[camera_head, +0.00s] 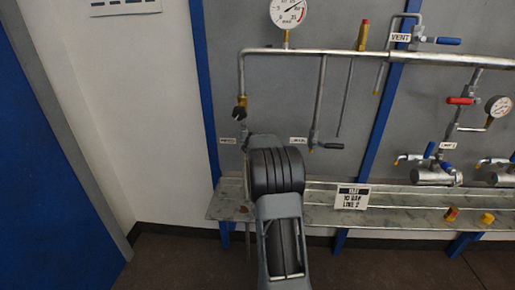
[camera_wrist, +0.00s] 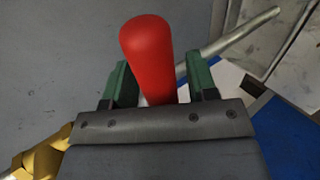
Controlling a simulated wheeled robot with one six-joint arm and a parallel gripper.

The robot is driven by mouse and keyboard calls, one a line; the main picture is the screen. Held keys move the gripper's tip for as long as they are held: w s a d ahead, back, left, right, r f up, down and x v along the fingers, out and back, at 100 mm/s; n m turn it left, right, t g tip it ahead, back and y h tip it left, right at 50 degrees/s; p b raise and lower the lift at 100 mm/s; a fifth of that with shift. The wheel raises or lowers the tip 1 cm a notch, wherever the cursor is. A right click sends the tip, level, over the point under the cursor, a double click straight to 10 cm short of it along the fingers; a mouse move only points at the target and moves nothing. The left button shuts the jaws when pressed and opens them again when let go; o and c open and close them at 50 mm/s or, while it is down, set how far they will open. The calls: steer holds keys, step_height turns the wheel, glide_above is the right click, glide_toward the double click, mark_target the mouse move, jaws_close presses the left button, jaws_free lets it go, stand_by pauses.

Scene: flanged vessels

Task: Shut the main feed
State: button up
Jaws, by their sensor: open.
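A red handle (camera_wrist: 148,45) stands between the two green fingers of my gripper (camera_wrist: 160,76) in the wrist view. My gripper is open, with a finger on each side of the handle. Whether either finger touches it I cannot tell. The lower end of the handle is hidden behind the gripper body. In the head view my arm covers this spot, so neither the handle nor the fingers show there. Small labels (camera_head: 228,141) and (camera_head: 299,140) on the panel beside my arm are too small to read surely.
A steel pipe (camera_head: 320,52) runs along the top with a gauge (camera_head: 289,12) and a blue-handled vent valve (camera_head: 448,41). Another red handle (camera_head: 461,100) is at right, above blue-handled vessels (camera_head: 433,176). A metal shelf (camera_head: 400,202) holds a sign (camera_head: 353,197). A brass part (camera_wrist: 42,158) is lower left.

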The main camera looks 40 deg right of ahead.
steer(key=v, duration=1.3)
steer(key=shift+s+a+r, duration=0.2)
steer(key=shift+s+a, duration=0.05)
